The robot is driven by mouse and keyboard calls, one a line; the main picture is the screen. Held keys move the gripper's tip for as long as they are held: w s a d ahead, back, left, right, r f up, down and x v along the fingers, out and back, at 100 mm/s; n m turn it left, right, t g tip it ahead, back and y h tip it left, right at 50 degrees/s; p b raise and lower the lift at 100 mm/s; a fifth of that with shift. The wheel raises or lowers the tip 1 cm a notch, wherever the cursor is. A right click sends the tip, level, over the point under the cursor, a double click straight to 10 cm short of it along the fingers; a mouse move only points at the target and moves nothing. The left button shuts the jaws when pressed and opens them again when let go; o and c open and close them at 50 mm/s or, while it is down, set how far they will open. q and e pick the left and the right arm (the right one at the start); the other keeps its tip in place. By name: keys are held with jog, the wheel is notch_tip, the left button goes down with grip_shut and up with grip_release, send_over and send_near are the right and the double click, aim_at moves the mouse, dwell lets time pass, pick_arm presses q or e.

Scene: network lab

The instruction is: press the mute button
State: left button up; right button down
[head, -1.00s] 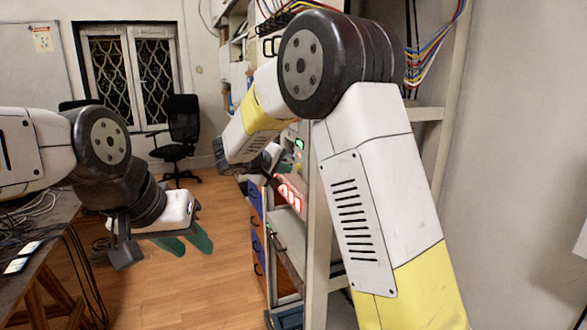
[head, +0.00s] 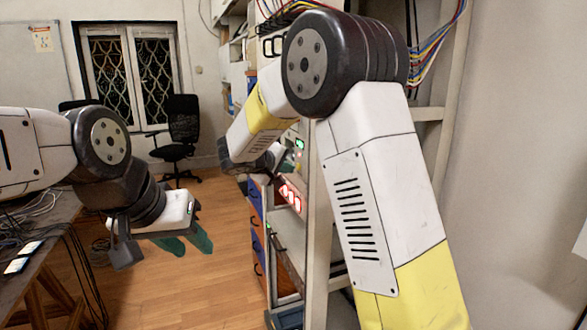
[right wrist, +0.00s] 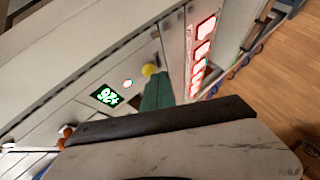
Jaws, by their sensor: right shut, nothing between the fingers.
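In the right wrist view, a grey panel carries a round yellow button (right wrist: 149,70), a small red-lit round button (right wrist: 127,83) and a green lit display (right wrist: 104,96). No readable label tells which button is mute. My right gripper (right wrist: 158,88) is shut and empty, its teal fingertips close beside the yellow button; I cannot tell whether they touch it. In the head view my right arm's wrist hides most of this panel, though the green display (head: 299,144) shows. My left gripper (head: 187,243) is open and empty over the floor, away from the panel.
A row of red-lit squares (head: 290,197) sits on the rack below the display, close to my right gripper in the wrist view. The rack's upright post (head: 316,230) stands beside my right arm. A dark table (head: 30,265) with cables is at left. Wooden floor is open mid-view.

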jog(key=shift+w+d, duration=0.15)
jog(key=shift+d, duration=0.25)
dwell(0.3)
jog(key=shift+a, duration=0.1)
jog(key=shift+s+a, duration=0.25)
jog(key=shift+a, duration=0.45)
jog(key=shift+a, duration=0.1)
jog(key=a, duration=0.1)
jog(key=s+a, duration=0.1)
jog(key=a, duration=0.2)
jog(key=shift+s+a, duration=0.25)
jog(key=shift+s, duration=0.05)
jog(key=shift+a, duration=0.1)
dwell(0.5)
